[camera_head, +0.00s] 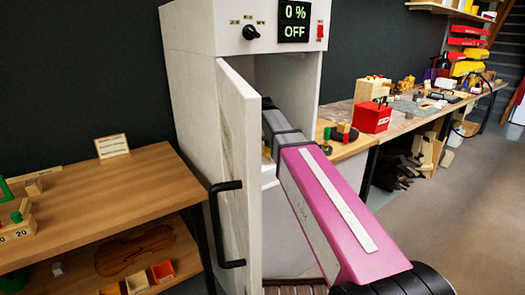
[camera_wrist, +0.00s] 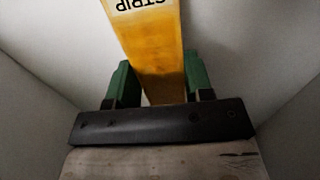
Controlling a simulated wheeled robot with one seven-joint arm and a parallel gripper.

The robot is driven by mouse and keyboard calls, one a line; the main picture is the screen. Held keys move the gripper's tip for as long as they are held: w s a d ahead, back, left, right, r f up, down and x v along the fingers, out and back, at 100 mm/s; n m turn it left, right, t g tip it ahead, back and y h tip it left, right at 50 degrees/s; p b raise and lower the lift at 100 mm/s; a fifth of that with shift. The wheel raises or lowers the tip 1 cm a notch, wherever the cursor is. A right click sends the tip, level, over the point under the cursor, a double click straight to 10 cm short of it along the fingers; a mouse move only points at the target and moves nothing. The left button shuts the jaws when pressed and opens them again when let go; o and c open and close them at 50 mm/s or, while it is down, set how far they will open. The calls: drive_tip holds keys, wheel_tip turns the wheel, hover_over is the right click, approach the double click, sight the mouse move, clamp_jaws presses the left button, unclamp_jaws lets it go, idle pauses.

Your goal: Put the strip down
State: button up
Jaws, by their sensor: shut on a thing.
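The strip (camera_wrist: 152,45) is a flat orange-yellow piece of wood with a white label whose lettering reads upside down. In the wrist view it runs from between my fingers to the top edge. My gripper (camera_wrist: 158,78) is shut on it, with one green finger on each side. In the head view my arm reaches through the open front of a white cabinet (camera_head: 188,60), and my gripper and the strip are hidden inside. Pale walls surround the strip in the wrist view. I cannot tell whether the strip touches a surface.
The cabinet door (camera_head: 238,150), with a black handle (camera_head: 215,225), stands open just left of my arm. The display (camera_head: 294,20) reads 0 % OFF. A wooden table (camera_head: 105,190) stands left. A bench with a red box (camera_head: 372,117) stands right. Open floor lies at the right.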

drive_tip(key=shift+f, duration=0.6)
drive_tip(key=o, duration=1)
drive_tip(key=shift+f, duration=0.15)
drive_tip(key=shift+c, duration=0.2)
wheel_tip(320, 180, up, 12)
